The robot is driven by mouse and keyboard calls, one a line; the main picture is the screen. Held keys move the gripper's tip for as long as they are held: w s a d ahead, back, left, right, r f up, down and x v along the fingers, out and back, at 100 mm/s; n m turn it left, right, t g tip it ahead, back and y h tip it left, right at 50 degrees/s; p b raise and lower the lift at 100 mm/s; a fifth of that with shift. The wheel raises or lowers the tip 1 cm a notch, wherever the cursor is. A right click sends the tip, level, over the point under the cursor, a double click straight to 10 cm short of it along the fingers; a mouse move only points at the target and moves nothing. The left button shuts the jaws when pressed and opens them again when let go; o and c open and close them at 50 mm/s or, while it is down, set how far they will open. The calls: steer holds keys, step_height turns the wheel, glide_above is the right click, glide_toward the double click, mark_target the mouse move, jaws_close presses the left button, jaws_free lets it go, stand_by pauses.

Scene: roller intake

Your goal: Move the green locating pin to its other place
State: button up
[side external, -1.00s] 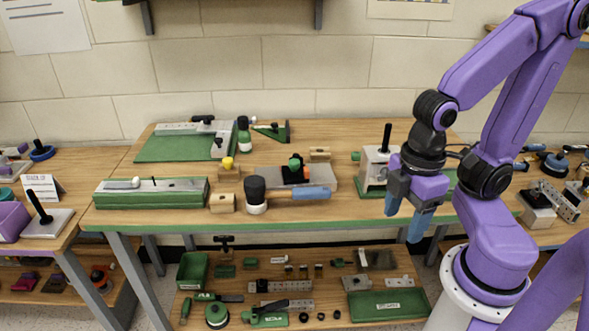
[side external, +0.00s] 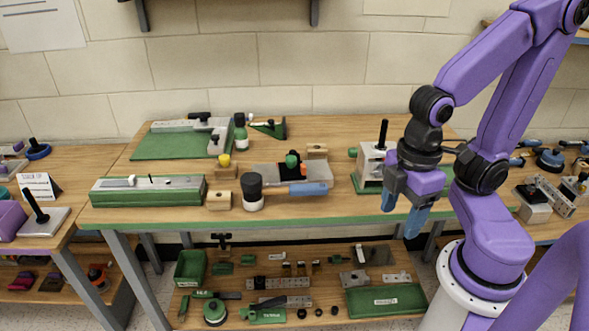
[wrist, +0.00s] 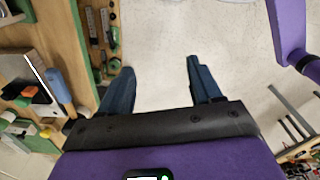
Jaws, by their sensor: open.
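A round green knob (side external: 291,159), which looks like the green locating pin, stands in a black block with some orange, on a grey plate (side external: 262,173) mid-bench. Its lower part is hidden in or behind the block. My gripper (side external: 401,220) hangs open and empty, pointing down, at the bench's front edge, well to the right of the pin. In the wrist view the open fingers (wrist: 160,68) have only bare floor between them. I cannot tell which spot is the pin's other place.
A grey fixture with a black post (side external: 370,166) stands just left of my gripper. A blue-handled tool (side external: 308,188), a black-topped white cylinder (side external: 252,192) and wooden blocks (side external: 219,200) surround the plate. A yellow knob (side external: 225,159) stands farther left. A lower shelf holds loose parts.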

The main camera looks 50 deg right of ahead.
steer(key=shift+c, duration=0.4)
steer(key=w+a+r+n, duration=0.2)
steer(key=w+a+n, duration=0.15)
steer(key=w, duration=0.55)
steer(key=n, duration=1.1)
glide_above(291, 158)
steer(key=shift+d+f, duration=0.1)
steer(key=shift+f, duration=5.15)
